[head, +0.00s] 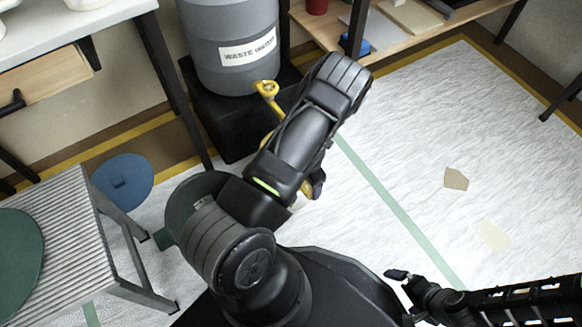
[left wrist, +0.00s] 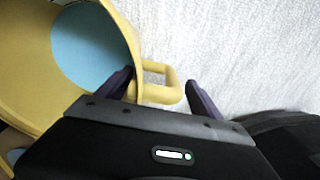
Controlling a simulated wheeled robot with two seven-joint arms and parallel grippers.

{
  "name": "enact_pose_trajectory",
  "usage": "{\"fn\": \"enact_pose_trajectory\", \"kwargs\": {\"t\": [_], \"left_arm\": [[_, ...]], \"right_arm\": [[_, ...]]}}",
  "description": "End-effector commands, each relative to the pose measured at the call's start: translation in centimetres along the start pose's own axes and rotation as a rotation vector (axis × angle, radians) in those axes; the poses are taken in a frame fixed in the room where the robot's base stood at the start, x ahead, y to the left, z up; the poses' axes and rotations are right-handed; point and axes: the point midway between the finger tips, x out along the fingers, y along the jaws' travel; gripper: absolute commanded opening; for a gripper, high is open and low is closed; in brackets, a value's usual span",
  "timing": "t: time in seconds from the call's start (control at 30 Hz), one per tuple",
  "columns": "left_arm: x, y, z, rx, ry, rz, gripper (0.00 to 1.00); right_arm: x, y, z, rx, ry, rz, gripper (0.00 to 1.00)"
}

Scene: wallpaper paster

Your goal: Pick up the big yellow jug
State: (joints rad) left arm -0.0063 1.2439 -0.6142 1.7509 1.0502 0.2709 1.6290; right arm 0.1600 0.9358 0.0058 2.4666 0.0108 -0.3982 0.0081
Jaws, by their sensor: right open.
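The big yellow jug (left wrist: 118,22) fills the upper left of the left wrist view, with a pale blue surface inside its wide mouth. Its loop handle (left wrist: 158,94) sticks out to the right. My left gripper (left wrist: 161,92) is open, with one dark finger on each side of the handle. I cannot tell whether either finger touches it. In the head view my left arm covers most of the jug and the left gripper; only small yellow bits and a purple fingertip show beside the arm. My right gripper (head: 405,288) is open and empty at the lower right.
A grey waste water barrel (head: 225,70) with a yellow tap (head: 267,88) stands on a black box (head: 228,135). A ridged grey step (head: 60,235) and a blue disc (head: 122,182) are at left.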

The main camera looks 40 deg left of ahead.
Motion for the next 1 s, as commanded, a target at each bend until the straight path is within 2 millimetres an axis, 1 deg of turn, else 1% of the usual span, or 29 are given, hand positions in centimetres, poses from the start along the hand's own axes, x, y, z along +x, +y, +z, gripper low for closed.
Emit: {"fn": "enact_pose_trajectory", "kwargs": {"t": [0.03, 0.07, 0.9, 1.0], "left_arm": [[0.0, 0.0, 0.0, 0.0, 0.0, 0.0, 0.71], [0.0, -0.01, 0.0, 0.0, 0.0, 0.0, 0.68], [0.06, -0.27, -0.01, 0.001, 0.001, -0.006, 0.0], [0.06, -0.29, -0.01, 0.002, 0.001, -0.006, 0.0]], "right_arm": [[0.0, 0.0, 0.0, 0.0, 0.0, 0.0, 1.0], [0.0, 0.0, 0.0, 0.0, 0.0, 0.0, 1.0], [0.0, 0.01, 0.0, 0.0, 0.0, 0.0, 1.0], [0.0, 0.01, 0.0, 0.0, 0.0, 0.0, 1.0]]}}
